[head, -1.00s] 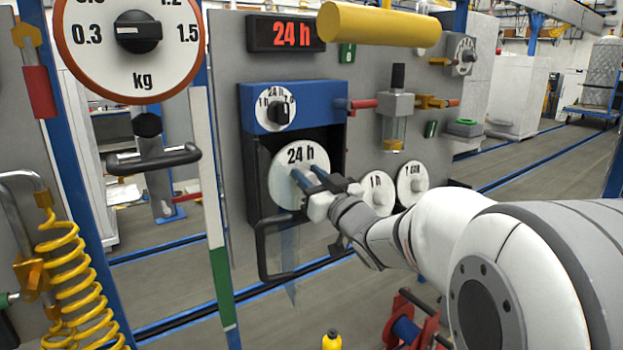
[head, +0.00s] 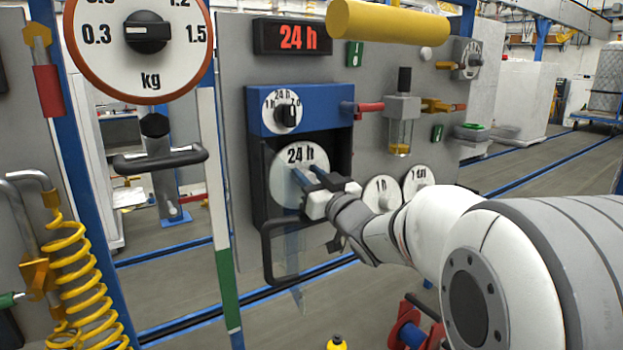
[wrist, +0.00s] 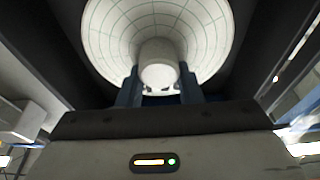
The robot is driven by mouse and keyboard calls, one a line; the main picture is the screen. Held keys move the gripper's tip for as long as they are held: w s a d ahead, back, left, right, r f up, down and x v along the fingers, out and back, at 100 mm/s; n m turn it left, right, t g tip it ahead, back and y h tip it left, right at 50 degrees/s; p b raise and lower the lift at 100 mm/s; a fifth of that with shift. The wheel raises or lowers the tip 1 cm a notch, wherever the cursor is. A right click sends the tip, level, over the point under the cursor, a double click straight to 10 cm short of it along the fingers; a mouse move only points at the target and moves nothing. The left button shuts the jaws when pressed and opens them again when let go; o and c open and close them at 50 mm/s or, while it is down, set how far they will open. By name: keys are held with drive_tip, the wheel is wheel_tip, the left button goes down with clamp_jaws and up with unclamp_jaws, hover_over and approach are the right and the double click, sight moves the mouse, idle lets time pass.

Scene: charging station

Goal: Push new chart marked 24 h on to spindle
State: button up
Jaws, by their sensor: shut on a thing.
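The round white chart marked 24 h (head: 301,155) is in the dark recess of the blue-topped recorder (head: 305,107) in the head view. My gripper (head: 303,178) is in front of the chart's lower half, its blue fingers pointing into the recess. In the wrist view the chart (wrist: 205,35) shows a gridded face with a pale round hub (wrist: 159,65) at its middle. The fingers (wrist: 158,88) are shut on this hub from both sides. The spindle is hidden behind the chart and hub, so I cannot tell how far on the chart sits.
A clear door with a dark handle (head: 265,245) hangs open below the recorder. Charts marked 1 h (head: 380,190) and another beside it (head: 417,178) are on the panel to the right. A red 24 h display (head: 298,37) is above.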

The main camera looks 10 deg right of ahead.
drive_tip(key=shift+w+a, duration=0.2)
drive_tip(key=shift+w, duration=0.25)
drive_tip(key=o, duration=1.1)
drive_tip(key=b+v, duration=0.1)
drive_tip(key=v, duration=0.7)
drive_tip(key=shift+w, duration=0.1)
